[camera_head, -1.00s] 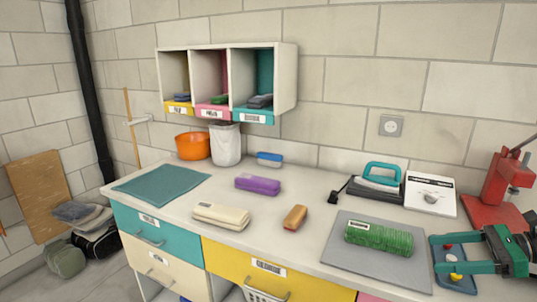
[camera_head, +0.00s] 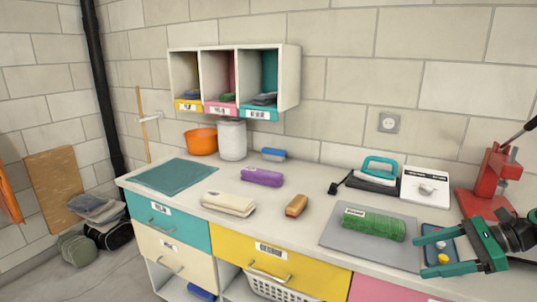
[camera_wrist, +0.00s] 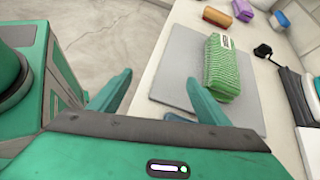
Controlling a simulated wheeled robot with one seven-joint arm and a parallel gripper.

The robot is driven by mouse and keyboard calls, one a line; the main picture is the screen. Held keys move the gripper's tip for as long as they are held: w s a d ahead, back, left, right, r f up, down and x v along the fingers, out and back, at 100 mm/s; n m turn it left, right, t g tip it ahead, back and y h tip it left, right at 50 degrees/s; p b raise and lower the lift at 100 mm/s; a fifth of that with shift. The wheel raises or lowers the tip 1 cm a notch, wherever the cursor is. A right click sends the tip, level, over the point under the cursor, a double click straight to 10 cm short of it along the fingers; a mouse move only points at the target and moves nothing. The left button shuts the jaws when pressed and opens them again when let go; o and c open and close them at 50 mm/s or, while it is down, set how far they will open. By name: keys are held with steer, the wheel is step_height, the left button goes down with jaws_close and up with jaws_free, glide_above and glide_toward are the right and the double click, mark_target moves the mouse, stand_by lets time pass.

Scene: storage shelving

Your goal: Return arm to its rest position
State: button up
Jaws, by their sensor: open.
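My gripper (camera_head: 447,262) is at the lower right of the head view, over the counter's right part. Its teal fingers are apart with nothing between them. In the wrist view my gripper (camera_wrist: 158,95) also shows two spread fingers, with floor and counter edge beyond. A green ribbed bundle with a white label (camera_head: 374,224) lies on a grey mat (camera_head: 335,236), left of the gripper and apart from it. The bundle also shows in the wrist view (camera_wrist: 222,72), beyond the right finger. A blue tray with small items (camera_head: 437,240) is partly hidden by my gripper.
A red press (camera_head: 495,175) stands close to my arm. A cubby shelf (camera_head: 290,78) hangs on the wall.

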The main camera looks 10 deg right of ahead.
steer(key=a+n+g+h, duration=0.1)
steer(key=a+n, duration=0.1)
steer(key=a, duration=0.1)
steer(key=w+a+f+n+g+h, duration=0.1)
steer(key=a+n+h, duration=0.1)
steer(key=a+n, duration=0.1)
steer(key=w+a+n+g+h, duration=0.1)
steer(key=a+n, duration=0.2)
steer(key=a, duration=0.1)
steer(key=shift+w+f, duration=0.25)
steer(key=shift+f, duration=0.15)
steer(key=s+a+r+n+t+h, duration=0.25)
steer(key=a+r+n+h, duration=0.4)
steer(key=n, duration=0.75)
steer(key=s+d+f+m+g, duration=0.1)
steer(key=s+d+m+g, duration=0.1)
steer(key=s+d, duration=0.3)
steer(key=s+d+m+g, duration=0.3)
steer(key=s+d+m, duration=0.1)
steer(key=s, duration=0.8)
steer(key=shift+s+d+f, duration=0.15)
steer(key=shift+d+f, duration=0.25)
steer(key=shift+d, duration=0.45)
steer(key=shift+y, duration=0.25)
steer(key=shift+w+f, duration=0.25)
steer(key=shift+w, duration=0.4)
